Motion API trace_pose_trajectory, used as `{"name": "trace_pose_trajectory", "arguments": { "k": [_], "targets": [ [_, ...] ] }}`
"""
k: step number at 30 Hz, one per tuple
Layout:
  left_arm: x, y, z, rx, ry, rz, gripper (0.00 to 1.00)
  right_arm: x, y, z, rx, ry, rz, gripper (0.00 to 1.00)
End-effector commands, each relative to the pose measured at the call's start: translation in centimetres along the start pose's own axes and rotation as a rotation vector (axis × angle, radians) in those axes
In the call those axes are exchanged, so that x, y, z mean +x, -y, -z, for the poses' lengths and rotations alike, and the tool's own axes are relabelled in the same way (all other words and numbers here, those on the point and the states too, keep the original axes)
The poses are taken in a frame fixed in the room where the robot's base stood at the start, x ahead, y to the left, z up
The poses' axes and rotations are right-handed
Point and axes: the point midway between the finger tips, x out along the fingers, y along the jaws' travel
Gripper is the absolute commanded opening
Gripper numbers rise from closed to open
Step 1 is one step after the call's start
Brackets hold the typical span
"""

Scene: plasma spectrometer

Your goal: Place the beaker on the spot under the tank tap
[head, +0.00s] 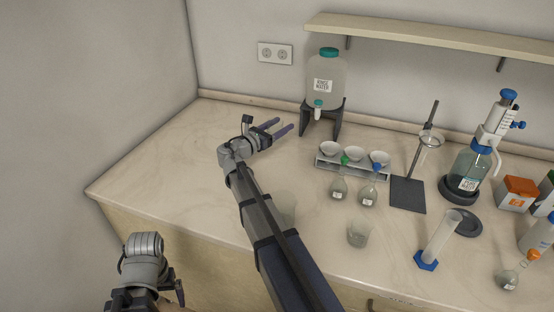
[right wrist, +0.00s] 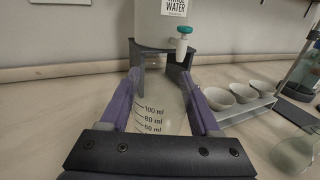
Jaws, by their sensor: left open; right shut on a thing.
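The water tank (head: 326,82), with a teal lid, sits on a dark stand (head: 336,122) against the back wall. Its tap (head: 318,108) has a teal handle and faces the front; the tap also shows in the right wrist view (right wrist: 183,42). My right gripper (head: 283,129) is left of the stand, its purple fingers pointing toward the tap. In the right wrist view it is shut on a clear beaker (right wrist: 158,100) with millilitre marks, upright between the fingers. The beaker is hard to make out in the head view. My left gripper (head: 150,293) is open, low at the left, in front of the bench.
A rack with white bowls (head: 352,166) and two stoppered flasks (head: 339,189) stand right of my right arm. A ring stand (head: 408,194) and a dispenser bottle (head: 467,168) are farther right. The bench's left part (head: 150,170) is clear.

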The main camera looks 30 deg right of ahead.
Motion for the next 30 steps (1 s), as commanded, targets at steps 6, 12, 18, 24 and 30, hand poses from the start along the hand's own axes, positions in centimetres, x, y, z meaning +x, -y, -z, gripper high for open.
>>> {"name": "trace_pose_trajectory", "arguments": {
  "k": [6, 12, 18, 24, 30],
  "targets": [
    [3.5, -0.3, 0.2, 0.0, 0.0, 0.0, 0.94, 0.0, 0.0, 3.5, 0.0, 0.0, 0.0, 0.0],
    [5.9, -0.6, 0.3, 0.001, 0.0, 0.0, 0.94, -0.1, 0.0, 5.9, 0.0, 0.0, 0.0, 0.0],
    [5.9, -0.6, 0.3, 0.001, 0.0, 0.0, 0.94, -0.1, 0.0, 5.9, 0.0, 0.0, 0.0, 0.0],
    [7.6, -0.7, 0.5, 0.001, 0.0, 0.0, 0.94, -0.1, 0.0, 7.6, 0.0, 0.0, 0.0, 0.0],
    [9.7, -0.9, 0.6, 0.001, 0.0, 0.0, 0.94, -0.1, 0.0, 9.8, 0.0, 0.0, 0.0, 0.0]
  ]
}}
